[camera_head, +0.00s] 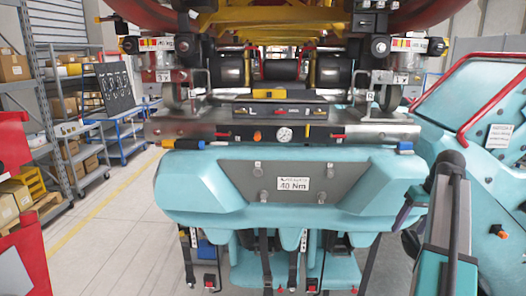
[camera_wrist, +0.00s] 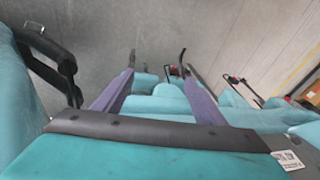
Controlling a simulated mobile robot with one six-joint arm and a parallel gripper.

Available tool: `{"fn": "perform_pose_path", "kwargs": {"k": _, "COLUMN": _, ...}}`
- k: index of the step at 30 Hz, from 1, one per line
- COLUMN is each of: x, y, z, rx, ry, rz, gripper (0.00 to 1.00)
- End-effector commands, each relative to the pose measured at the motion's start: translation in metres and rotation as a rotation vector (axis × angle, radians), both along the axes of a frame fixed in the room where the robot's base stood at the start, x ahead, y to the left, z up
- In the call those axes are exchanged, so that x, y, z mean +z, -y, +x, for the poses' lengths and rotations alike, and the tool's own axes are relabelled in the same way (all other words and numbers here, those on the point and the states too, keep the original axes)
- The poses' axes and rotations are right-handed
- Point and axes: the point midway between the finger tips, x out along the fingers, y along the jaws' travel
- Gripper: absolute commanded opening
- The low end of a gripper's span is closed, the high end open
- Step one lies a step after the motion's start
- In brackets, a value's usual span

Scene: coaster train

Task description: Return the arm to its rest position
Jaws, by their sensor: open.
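My arm shows at the right of the head view as a dark and teal link. My gripper (camera_head: 407,211) is mostly hidden behind it, with a bit of purple showing beside the teal train front. In the wrist view my gripper (camera_wrist: 158,70) has two purple fingers set wide apart. It is open, and nothing is clearly held between them. Teal shapes lie beyond and between the fingers. The teal coaster train (camera_head: 190,185) fills the middle of the head view, with a grey plate (camera_head: 245,180) marked 40 Nm.
A teal panel (camera_head: 490,130) with a red rail (camera_head: 490,100) stands close at the right. A metal shelf with boxes (camera_head: 65,100) and a blue cart (camera_head: 125,140) stand at the left. A red cabinet (camera_head: 25,262) is at the near left. Open floor (camera_head: 110,235) lies left of the train.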

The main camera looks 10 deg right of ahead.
Motion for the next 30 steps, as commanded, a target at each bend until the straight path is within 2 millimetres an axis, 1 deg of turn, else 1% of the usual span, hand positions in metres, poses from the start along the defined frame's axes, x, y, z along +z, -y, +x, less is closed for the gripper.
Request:
{"fn": "perform_pose_path", "kwargs": {"k": 1, "x": -0.023, "y": -0.011, "z": 0.005, "rx": 0.005, "ry": -0.014, "rz": 0.009, "gripper": 0.65}}
{"fn": "perform_pose_path", "kwargs": {"k": 3, "x": -0.049, "y": -0.024, "z": 0.012, "rx": 0.009, "ry": -0.031, "rz": 0.021, "gripper": 0.65}}
{"fn": "perform_pose_path", "kwargs": {"k": 8, "x": -0.106, "y": -0.054, "z": 0.024, "rx": 0.016, "ry": -0.072, "rz": 0.04, "gripper": 0.65}}
{"fn": "perform_pose_path", "kwargs": {"k": 9, "x": -0.12, "y": -0.062, "z": 0.027, "rx": 0.017, "ry": -0.083, "rz": 0.044, "gripper": 0.65}}
{"fn": "perform_pose_path", "kwargs": {"k": 14, "x": -0.175, "y": -0.095, "z": 0.033, "rx": 0.025, "ry": -0.124, "rz": 0.06, "gripper": 0.65}}
{"fn": "perform_pose_path", "kwargs": {"k": 15, "x": -0.188, "y": -0.103, "z": 0.034, "rx": 0.028, "ry": -0.135, "rz": 0.063, "gripper": 0.65}}
{"fn": "perform_pose_path", "kwargs": {"k": 21, "x": -0.254, "y": -0.147, "z": 0.034, "rx": 0.042, "ry": -0.191, "rz": 0.075, "gripper": 0.65}}
{"fn": "perform_pose_path", "kwargs": {"k": 23, "x": -0.274, "y": -0.16, "z": 0.033, "rx": 0.045, "ry": -0.207, "rz": 0.078, "gripper": 0.65}}
{"fn": "perform_pose_path", "kwargs": {"k": 24, "x": -0.287, "y": -0.169, "z": 0.032, "rx": 0.048, "ry": -0.218, "rz": 0.08, "gripper": 0.65}}
{"fn": "perform_pose_path", "kwargs": {"k": 30, "x": -0.348, "y": -0.213, "z": 0.02, "rx": 0.064, "ry": -0.277, "rz": 0.082, "gripper": 0.65}}
